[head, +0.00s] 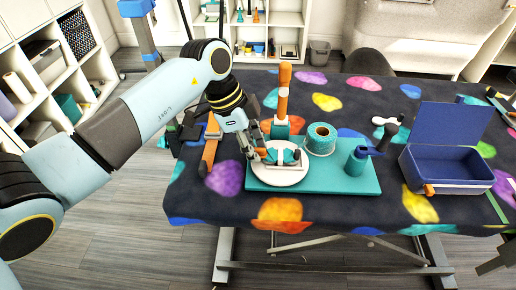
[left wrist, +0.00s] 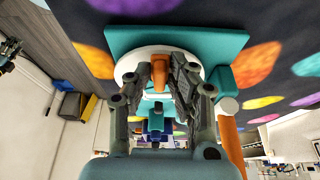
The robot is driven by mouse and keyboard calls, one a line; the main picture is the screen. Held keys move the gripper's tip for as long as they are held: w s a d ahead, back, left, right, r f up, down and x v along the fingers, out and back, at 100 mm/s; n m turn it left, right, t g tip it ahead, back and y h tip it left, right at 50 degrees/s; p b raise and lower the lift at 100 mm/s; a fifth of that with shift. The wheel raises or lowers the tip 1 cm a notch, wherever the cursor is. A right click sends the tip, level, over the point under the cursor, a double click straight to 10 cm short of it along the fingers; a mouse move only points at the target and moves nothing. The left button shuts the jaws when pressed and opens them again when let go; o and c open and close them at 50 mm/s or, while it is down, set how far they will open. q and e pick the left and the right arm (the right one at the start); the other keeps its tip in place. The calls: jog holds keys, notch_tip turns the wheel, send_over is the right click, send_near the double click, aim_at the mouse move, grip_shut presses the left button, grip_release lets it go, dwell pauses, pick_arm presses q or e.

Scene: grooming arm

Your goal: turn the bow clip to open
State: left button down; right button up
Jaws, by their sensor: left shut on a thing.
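The bow clip, with an orange part (left wrist: 158,70) and teal parts (head: 289,156), sits on a round white disc (head: 284,178) on a teal board (head: 340,182). The disc also shows in the left wrist view (left wrist: 128,66). My left gripper (head: 262,154) reaches in from the left, low over the disc. In the left wrist view its fingers (left wrist: 159,78) stand on either side of the orange part and are shut on it. The fingers hide some of the clip, and its exact turn is hard to tell. My right gripper is in neither view.
An orange post (head: 283,92) stands just behind the disc. A teal roll (head: 321,136), a teal bottle (head: 356,163) and an open blue box (head: 446,172) stand to the right. An orange handle (head: 209,153) is left of the gripper. The spotted cloth in front is clear.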

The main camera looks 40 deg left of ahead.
pick_arm(q)
jog(key=shift+r+n+p, duration=0.1)
jog(key=shift+n+p, duration=0.2)
jog(key=shift+p, duration=0.35)
jog(key=shift+n+p, duration=0.4)
jog(key=shift+p, duration=0.15)
jog(key=shift+n+t+p, duration=0.4)
jog(key=shift+n+p, duration=0.1)
jog(key=shift+p, duration=0.15)
jog(key=shift+y, duration=0.3)
